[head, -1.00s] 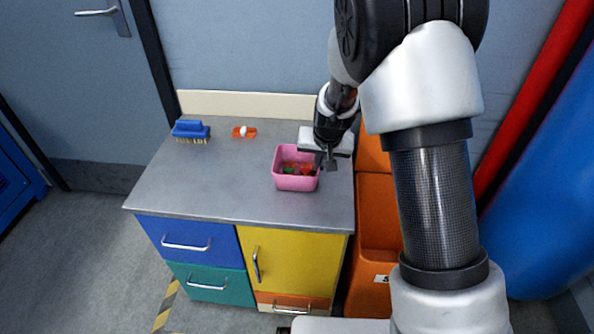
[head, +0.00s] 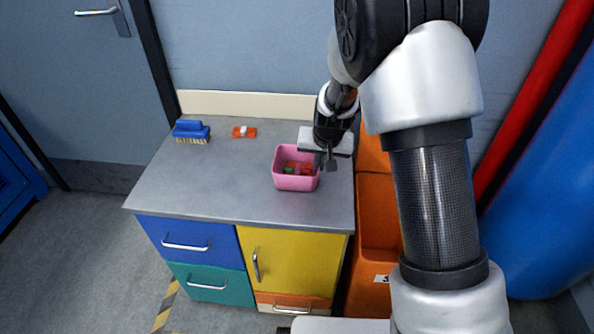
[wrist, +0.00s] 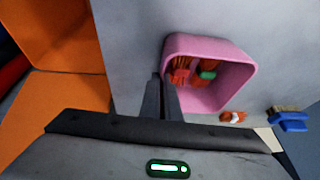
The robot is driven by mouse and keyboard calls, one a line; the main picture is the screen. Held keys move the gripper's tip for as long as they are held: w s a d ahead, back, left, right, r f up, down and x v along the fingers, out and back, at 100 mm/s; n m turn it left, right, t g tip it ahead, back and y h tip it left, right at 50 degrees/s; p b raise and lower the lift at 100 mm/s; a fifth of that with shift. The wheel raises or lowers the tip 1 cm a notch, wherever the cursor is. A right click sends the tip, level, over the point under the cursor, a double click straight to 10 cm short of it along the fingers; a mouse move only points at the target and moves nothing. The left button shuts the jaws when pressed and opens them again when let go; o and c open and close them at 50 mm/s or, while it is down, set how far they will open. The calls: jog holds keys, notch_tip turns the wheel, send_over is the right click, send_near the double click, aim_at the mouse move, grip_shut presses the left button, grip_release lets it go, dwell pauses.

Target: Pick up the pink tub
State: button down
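The pink tub (head: 296,183) stands upright on the grey worktop near its right edge, with red, orange and green items inside. It also shows in the wrist view (wrist: 228,85). My gripper (head: 325,165) is low at the tub's right wall, pointing down. In the wrist view its two dark fingers (wrist: 161,80) are a small gap apart at the tub's near-left rim. One finger is outside the wall and the other appears to be at or inside it. Contact with the wall cannot be made out.
A blue brush (head: 190,131) and a small orange and white item (head: 244,132) lie toward the back of the worktop (head: 215,180). An orange bin (head: 378,225) stands right of the cabinet. The left and front of the worktop are clear.

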notch_tip(320, 180, up, 10)
jog(key=p, duration=0.3)
jog(key=shift+r, duration=0.3)
dwell(0.6)
